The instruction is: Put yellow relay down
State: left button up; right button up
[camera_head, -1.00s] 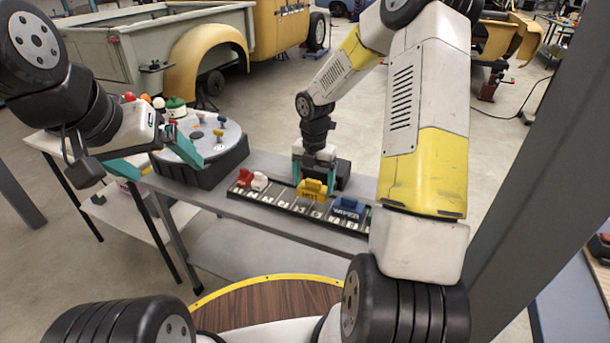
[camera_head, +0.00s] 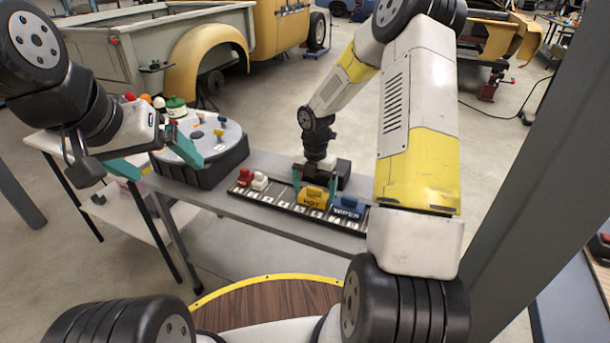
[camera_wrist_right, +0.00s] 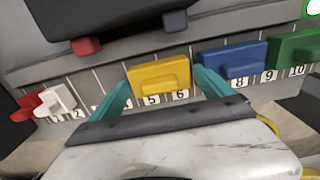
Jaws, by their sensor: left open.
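The yellow relay (camera_head: 313,196) stands upright at the numbered rail (camera_head: 290,207), by slots 5 and 6. It also shows in the right wrist view (camera_wrist_right: 160,76). My right gripper (camera_head: 315,190) points down, with its teal fingers at the two ends of the yellow relay, and appears shut on it. In the right wrist view the fingertips (camera_wrist_right: 161,80) meet the relay's side edges. I cannot tell whether the relay's foot is fully seated. My left gripper (camera_head: 165,160) is open and empty, left of the rail, in front of the round grey turntable.
A blue relay (camera_head: 347,207) stands close to the right of the yellow one, and a green relay (camera_wrist_right: 296,47) beyond it. Red (camera_head: 245,176) and white (camera_head: 260,181) relays stand at the rail's left end. The turntable (camera_head: 213,145) stands behind left. Slots between white and yellow are free.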

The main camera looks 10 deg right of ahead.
aim_at(314, 188)
jog(key=shift+r, duration=0.1)
jog(key=s+r+m+t, duration=0.1)
jog(key=s+r+m, duration=0.25)
jog(key=r, duration=0.65)
jog(key=s+r+m+t, duration=0.15)
jog(key=r+m, duration=0.25)
jog(key=r, duration=0.7)
jog(key=s+a+r+m+t+y, duration=0.1)
jog(key=s+r+m, duration=0.3)
jog(key=s+m, duration=0.5)
jog(key=s+a+r+m+t+y, duration=0.1)
jog(key=s+r+m, duration=0.4)
jog(key=s+m, duration=0.5)
jog(key=shift+s+m+t, duration=0.15)
jog(key=shift+m+t, duration=0.7)
jog(key=shift+m, duration=0.2)
